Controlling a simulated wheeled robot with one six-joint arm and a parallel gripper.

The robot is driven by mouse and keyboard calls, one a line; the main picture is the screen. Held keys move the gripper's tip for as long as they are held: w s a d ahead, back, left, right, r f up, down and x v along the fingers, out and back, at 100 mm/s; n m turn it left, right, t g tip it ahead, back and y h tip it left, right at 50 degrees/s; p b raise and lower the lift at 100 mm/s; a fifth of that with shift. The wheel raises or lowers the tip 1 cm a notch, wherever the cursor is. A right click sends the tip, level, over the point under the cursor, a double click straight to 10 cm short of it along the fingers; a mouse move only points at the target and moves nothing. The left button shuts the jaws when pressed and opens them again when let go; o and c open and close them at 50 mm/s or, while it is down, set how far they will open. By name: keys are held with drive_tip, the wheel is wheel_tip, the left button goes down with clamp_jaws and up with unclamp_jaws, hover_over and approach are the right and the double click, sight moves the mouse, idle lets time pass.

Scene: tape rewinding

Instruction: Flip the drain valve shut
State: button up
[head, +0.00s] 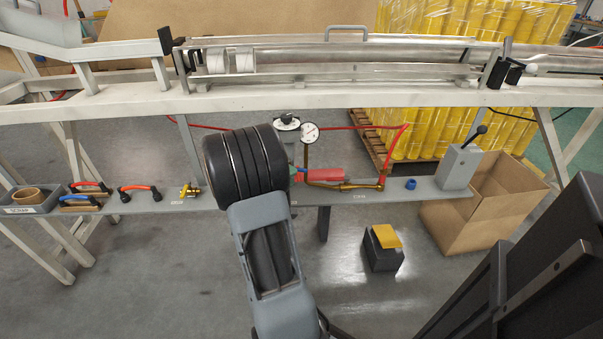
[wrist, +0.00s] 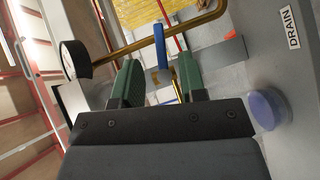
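In the wrist view, a blue lever (wrist: 160,46) stands upright by the brass pipe (wrist: 150,42). I take it for the drain valve's handle. My gripper (wrist: 160,68) is open, with a green finger on each side of the lever. A gap shows on both sides, so it is not gripped; I cannot tell how deep it sits between the fingers. A DRAIN label (wrist: 290,28) is on the grey shelf at right. In the head view, my dark wrist (head: 245,162) hides the lever and most of the fingers.
A pressure gauge (head: 309,132), red cylinder (head: 324,174) and brass pipe (head: 345,187) crowd my gripper. A blue knob (head: 411,184) and a grey lever box (head: 461,165) stand right on the shelf (head: 240,201). A brass valve (head: 190,190) is left. A rail (head: 300,98) runs above.

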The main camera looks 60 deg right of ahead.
sight(302, 170)
drive_tip(key=shift+b+x, duration=0.4)
drive_tip(key=shift+x, duration=2.75)
drive_tip(key=shift+c, duration=0.4)
clamp_jaws()
